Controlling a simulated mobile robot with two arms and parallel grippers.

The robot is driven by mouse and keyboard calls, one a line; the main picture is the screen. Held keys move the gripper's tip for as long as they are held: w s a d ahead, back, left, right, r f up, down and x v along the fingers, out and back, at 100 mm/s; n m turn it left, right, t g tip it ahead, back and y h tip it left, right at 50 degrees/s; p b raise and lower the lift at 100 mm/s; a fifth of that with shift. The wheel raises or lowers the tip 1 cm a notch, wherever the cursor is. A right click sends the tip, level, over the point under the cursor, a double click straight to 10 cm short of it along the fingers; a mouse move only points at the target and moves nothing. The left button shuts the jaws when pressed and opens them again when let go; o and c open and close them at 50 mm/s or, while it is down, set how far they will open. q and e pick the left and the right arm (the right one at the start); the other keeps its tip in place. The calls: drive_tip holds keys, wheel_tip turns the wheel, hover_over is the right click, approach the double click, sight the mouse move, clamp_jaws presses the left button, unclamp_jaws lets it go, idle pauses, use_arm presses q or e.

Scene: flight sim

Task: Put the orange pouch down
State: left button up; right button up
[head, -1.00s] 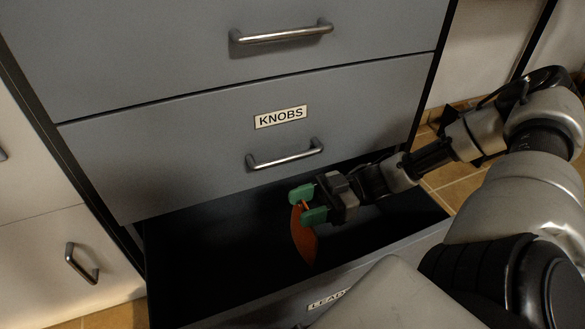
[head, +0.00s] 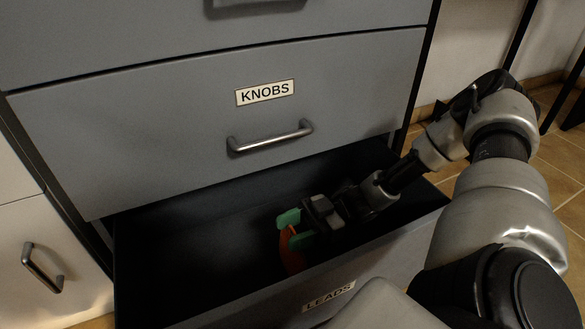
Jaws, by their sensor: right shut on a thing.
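The orange pouch (head: 290,253) hangs from my right gripper (head: 293,232), whose green fingertips are shut on its upper end. The gripper and pouch are inside the open drawer labelled LEADS (head: 178,285). The pouch's lower end is partly hidden behind the drawer's front panel, and I cannot tell if it touches the drawer floor. My left gripper is not in view.
The drawer labelled KNOBS (head: 190,128) is closed above the open one, its handle (head: 270,137) sticking out over it. The open drawer's dark interior looks empty left of the pouch. A white cabinet (head: 50,230) stands at the left. Tiled floor (head: 560,165) shows at the right.

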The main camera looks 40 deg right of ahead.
drive_tip(key=shift+f, duration=0.15)
drive_tip(key=o, duration=1.2)
drive_tip(key=shift+o, duration=0.2)
drive_tip(key=shift+d+p, duration=0.35)
drive_tip(key=p+v, duration=0.1)
drive_tip(key=v, duration=0.6)
drive_tip(key=shift+p, duration=0.35)
drive_tip(key=shift+a, duration=0.1)
